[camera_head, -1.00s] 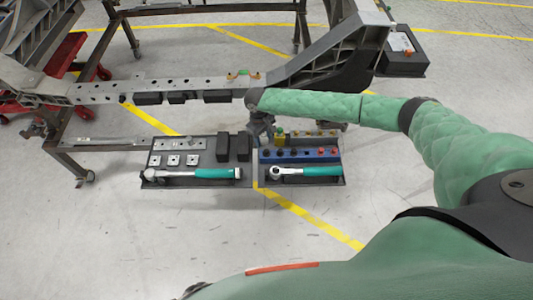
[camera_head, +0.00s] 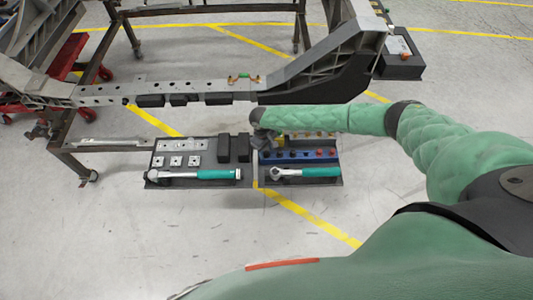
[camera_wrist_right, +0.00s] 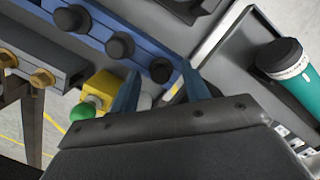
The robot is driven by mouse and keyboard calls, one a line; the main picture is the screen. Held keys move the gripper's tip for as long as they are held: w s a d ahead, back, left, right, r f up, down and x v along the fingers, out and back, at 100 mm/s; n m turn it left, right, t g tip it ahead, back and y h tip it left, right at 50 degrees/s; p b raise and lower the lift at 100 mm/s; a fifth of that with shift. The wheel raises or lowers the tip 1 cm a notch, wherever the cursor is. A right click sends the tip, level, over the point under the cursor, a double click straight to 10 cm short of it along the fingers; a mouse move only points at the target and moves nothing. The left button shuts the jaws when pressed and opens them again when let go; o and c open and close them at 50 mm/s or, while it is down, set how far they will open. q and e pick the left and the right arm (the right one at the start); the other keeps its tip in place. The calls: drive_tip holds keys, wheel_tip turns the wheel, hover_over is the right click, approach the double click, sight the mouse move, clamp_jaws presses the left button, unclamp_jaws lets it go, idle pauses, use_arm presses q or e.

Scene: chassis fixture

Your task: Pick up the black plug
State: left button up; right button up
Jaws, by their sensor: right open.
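Several black plugs stand in a row on a blue rail (camera_head: 325,156) in the right tray. In the right wrist view, the nearest black plug (camera_wrist_right: 160,70) is at the end of the blue rail (camera_wrist_right: 98,29), in line with the gap between my fingertips. Another black plug (camera_wrist_right: 120,45) sits farther along. My right gripper (camera_wrist_right: 160,76) is open, with a blue finger on each side of the gap; I cannot tell whether they touch the plug. In the head view, my right gripper (camera_head: 264,143) is over the rail's left end. My left gripper is not in view.
A yellow block (camera_wrist_right: 104,85) with a green ball (camera_wrist_right: 81,112) is close beside one finger. Ratchets with teal handles (camera_head: 310,172) lie along the tray fronts. Black blocks (camera_head: 223,148) stand left of my gripper. The chassis beam (camera_head: 220,85) spans behind.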

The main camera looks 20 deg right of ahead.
sight(267, 152)
clamp_jaws()
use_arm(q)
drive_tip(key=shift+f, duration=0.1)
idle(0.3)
use_arm(e)
drive_tip(key=shift+r, duration=0.2)
wheel_tip(267, 152, up, 3)
drive_tip(key=shift+r+b, duration=0.1)
drive_tip(key=shift+b, duration=1.05)
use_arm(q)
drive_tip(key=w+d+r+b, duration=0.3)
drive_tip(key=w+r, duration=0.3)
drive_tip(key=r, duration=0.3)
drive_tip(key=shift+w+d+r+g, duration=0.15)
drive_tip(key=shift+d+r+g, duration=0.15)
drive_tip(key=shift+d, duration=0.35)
use_arm(e)
drive_tip(key=s+r, duration=0.7)
drive_tip(key=s, duration=0.4)
drive_tip(key=shift+s+a+r, duration=0.2)
drive_tip(key=shift+s, duration=0.15)
